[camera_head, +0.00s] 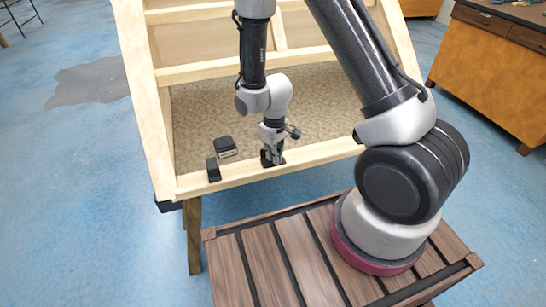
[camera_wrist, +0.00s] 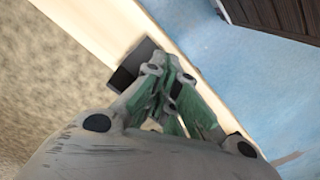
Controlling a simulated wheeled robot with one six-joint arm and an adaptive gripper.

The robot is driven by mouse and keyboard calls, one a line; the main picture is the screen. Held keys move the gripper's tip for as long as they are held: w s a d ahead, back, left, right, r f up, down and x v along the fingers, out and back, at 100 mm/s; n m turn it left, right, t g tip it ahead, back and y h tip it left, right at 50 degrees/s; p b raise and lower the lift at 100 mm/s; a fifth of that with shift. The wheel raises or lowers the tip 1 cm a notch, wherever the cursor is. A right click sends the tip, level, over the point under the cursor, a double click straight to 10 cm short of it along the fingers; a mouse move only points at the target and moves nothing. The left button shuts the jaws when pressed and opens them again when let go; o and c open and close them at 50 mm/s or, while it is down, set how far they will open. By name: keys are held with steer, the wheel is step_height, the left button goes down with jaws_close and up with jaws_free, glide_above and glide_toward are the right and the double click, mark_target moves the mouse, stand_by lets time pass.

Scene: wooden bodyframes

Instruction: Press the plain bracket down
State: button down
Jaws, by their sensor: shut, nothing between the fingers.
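A small dark bracket (camera_head: 280,161) sits on the front wooden beam, right under my gripper (camera_head: 272,153). In the wrist view the bracket (camera_wrist: 128,72) shows as a dark angled piece with a flat grey face, lying on the pale beam. My gripper (camera_wrist: 177,78) is shut and empty, pointing down with its fingertips at the bracket's edge. They look to be touching it or very close; I cannot tell which. The fingers hide part of the bracket. I cannot make out any marking on it.
A second black bracket (camera_head: 213,170) stands on the beam to the left. A black block with a pale face (camera_head: 226,147) lies on the speckled panel (camera_head: 310,110) behind it. The wooden frame (camera_head: 330,152) slopes up and away, with raised rails. Blue floor is open at left.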

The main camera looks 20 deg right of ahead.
steer(key=shift+r, duration=3.2)
steer(key=s+d+r+m+t, duration=0.1)
steer(key=s+d+r, duration=0.4)
steer(key=r, duration=0.5)
steer(key=s+d+r+m+t, duration=0.2)
steer(key=s+d+r, duration=0.3)
steer(key=r, duration=0.6)
steer(key=s+d+r+m+t, duration=0.1)
steer(key=s+d+r+m, duration=0.2)
steer(key=s+r, duration=0.6)
step_height(320, 180, up, 2)
steer(key=shift+d+r, duration=0.1)
steer(key=shift+d, duration=0.85)
